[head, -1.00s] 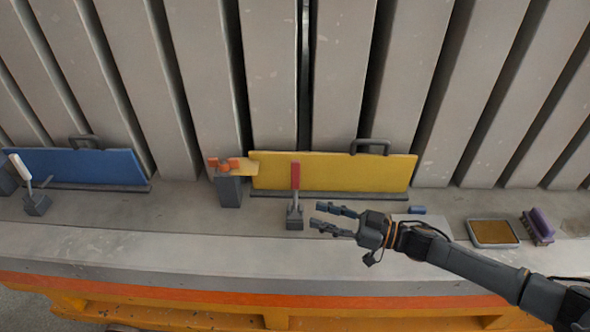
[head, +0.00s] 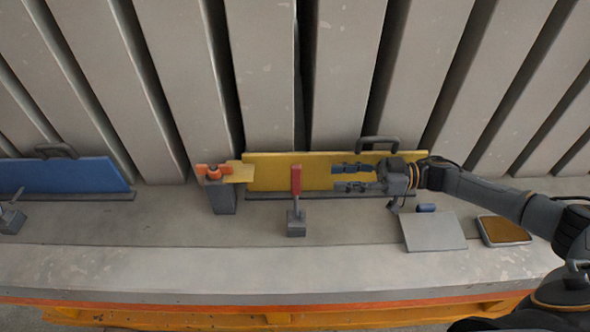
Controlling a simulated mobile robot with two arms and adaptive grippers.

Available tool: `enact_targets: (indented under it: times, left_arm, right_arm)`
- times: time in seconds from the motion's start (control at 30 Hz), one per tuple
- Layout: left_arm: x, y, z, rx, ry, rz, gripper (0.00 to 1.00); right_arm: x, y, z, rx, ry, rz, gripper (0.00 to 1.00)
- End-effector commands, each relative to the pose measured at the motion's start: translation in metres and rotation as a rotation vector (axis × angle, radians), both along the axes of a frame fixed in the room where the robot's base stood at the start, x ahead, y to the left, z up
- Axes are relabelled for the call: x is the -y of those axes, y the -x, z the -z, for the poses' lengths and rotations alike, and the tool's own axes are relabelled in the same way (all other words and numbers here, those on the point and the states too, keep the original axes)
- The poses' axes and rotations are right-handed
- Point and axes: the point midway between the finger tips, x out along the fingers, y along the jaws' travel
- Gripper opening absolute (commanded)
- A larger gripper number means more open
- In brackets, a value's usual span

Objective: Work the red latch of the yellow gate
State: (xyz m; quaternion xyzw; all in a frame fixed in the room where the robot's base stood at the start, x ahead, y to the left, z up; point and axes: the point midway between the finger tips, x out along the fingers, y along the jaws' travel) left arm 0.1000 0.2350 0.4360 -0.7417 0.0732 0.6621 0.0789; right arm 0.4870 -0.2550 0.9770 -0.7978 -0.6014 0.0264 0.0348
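The yellow gate (head: 275,172) stands upright along the back of the ledge, with a dark handle (head: 378,142) on its top edge. The red latch (head: 296,180) stands upright on a small grey block (head: 296,223) in front of the gate. My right gripper (head: 336,177) is right of the latch, in front of the gate's right half. Its fingers point left and are apart, with nothing between them. A clear gap separates the fingertips from the red lever. My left gripper is not in view.
A grey post (head: 222,197) with an orange knob (head: 214,171) and yellow tab stands at the gate's left end. A blue gate (head: 62,176) is at far left. A grey plate (head: 433,232), a blue piece (head: 426,208) and a brown-topped tray (head: 502,231) lie right. The front ledge is clear.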

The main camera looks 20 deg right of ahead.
Motion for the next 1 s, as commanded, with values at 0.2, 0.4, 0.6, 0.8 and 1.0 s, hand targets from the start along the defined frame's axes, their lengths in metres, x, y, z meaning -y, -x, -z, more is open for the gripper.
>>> enact_targets:
  times: [0.2, 0.4, 0.6, 0.8, 1.0]
  left_arm:
    - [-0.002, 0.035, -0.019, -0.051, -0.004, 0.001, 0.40]
    - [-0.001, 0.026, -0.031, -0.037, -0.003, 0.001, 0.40]
    - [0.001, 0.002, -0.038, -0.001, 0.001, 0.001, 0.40]
    - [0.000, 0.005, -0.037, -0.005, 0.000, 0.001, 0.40]
    - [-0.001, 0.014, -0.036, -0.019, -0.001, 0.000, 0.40]
  right_arm:
    - [-0.049, -0.014, -0.006, 0.001, -0.005, -0.003, 0.38]
    - [-0.084, -0.024, -0.004, 0.002, -0.003, -0.002, 0.38]
    - [-0.102, -0.030, -0.002, 0.002, -0.001, 0.001, 0.38]
    - [-0.106, -0.031, -0.001, 0.002, 0.000, 0.002, 0.38]
    - [-0.105, -0.031, -0.001, 0.002, 0.000, 0.001, 0.28]
